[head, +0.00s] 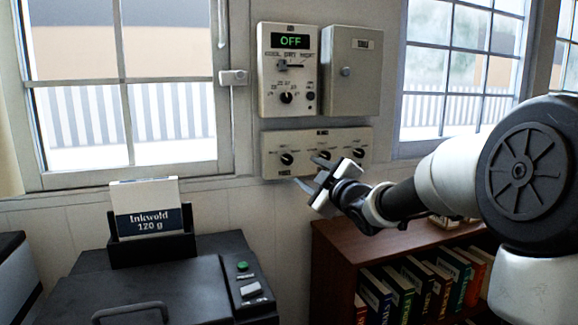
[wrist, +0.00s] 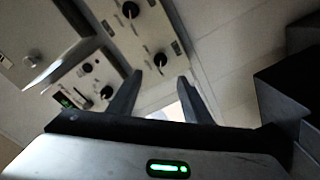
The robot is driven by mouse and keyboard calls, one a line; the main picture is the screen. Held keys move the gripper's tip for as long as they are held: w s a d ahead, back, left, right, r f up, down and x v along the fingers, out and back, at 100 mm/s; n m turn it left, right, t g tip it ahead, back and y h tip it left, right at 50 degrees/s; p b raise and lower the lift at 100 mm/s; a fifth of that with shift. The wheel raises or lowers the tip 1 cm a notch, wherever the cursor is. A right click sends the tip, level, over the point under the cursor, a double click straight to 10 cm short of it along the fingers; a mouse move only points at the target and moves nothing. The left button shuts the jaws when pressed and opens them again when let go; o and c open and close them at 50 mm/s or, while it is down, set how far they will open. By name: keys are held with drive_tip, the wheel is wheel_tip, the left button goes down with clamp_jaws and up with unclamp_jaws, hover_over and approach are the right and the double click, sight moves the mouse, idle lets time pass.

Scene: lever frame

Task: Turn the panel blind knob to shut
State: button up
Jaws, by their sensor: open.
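A pale wall panel (head: 305,169) carries three black knobs in a row. These are the left knob (head: 287,159), the middle knob (head: 323,155) and the right knob (head: 359,153). Their labels are too small to read, so I cannot tell which is the blind knob. My gripper (head: 309,172) is open and empty in front of the panel's lower middle, pointing left toward the left knob. In the wrist view, the left knob (wrist: 160,59) shows beyond and between my fingertips (wrist: 160,76), apparently apart from them. The middle knob (wrist: 130,9) is near the top edge.
Above the panel are a control box (head: 273,73) reading OFF and a closed grey box (head: 345,95). Windows flank them. A black machine (head: 165,295) holding a paper pack (head: 147,207) stands below left. A brown bookcase (head: 335,245) stands under my arm.

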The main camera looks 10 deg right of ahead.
sight(288, 160)
drive_tip(key=b+x, duration=0.1)
drive_tip(key=x, duration=1.2)
drive_tip(key=c, duration=1.1)
drive_tip(key=shift+o, duration=0.2)
